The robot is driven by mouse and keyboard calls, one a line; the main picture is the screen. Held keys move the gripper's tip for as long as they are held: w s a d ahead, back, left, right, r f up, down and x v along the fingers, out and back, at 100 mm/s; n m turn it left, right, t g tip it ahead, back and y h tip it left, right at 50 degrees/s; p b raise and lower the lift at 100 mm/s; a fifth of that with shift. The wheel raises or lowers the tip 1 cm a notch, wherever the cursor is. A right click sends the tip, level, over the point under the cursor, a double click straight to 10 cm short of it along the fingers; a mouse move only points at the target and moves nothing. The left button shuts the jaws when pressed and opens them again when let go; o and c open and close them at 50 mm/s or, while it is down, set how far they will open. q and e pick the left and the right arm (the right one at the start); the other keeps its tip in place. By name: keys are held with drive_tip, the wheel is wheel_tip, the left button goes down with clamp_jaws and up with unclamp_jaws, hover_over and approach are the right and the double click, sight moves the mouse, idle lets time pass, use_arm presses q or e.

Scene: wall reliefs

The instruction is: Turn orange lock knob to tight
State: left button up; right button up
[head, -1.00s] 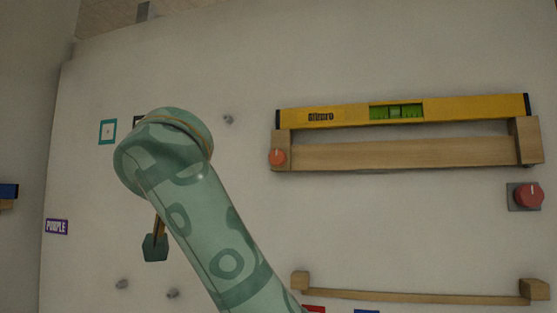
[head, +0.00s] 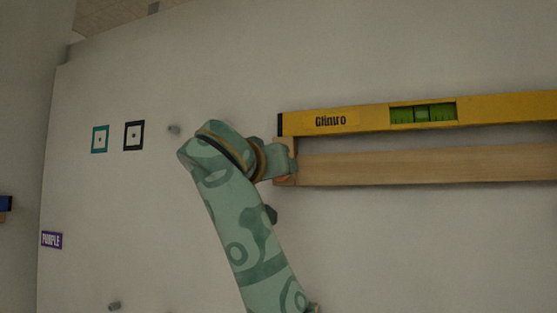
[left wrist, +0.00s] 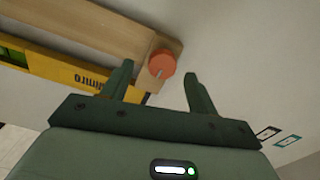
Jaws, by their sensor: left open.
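The orange lock knob (left wrist: 162,62) sits on the end of a wooden ledge (left wrist: 110,28) on the wall. In the left wrist view it shows between the fingertips, with a pale pointer line on it. My left gripper (left wrist: 159,69) is open, one finger to each side of the knob; I cannot tell whether either touches it. In the head view my left gripper (head: 280,160) covers most of the knob, and only a sliver of orange (head: 284,179) shows below. No tight marking is readable. My right gripper is not in view.
A yellow spirit level (head: 360,117) with a green vial lies along the top of the ledge. Teal-framed (head: 100,139) and black-framed (head: 134,135) squares and a purple label (head: 52,240) are on the wall to the left. Wall below the ledge is bare.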

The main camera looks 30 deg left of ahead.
use_arm(q)
drive_tip(key=p+x, duration=0.1)
drive_tip(key=x, duration=0.2)
drive_tip(key=shift+a+r, duration=0.1)
drive_tip(key=shift+a, duration=0.2)
drive_tip(key=c, duration=1)
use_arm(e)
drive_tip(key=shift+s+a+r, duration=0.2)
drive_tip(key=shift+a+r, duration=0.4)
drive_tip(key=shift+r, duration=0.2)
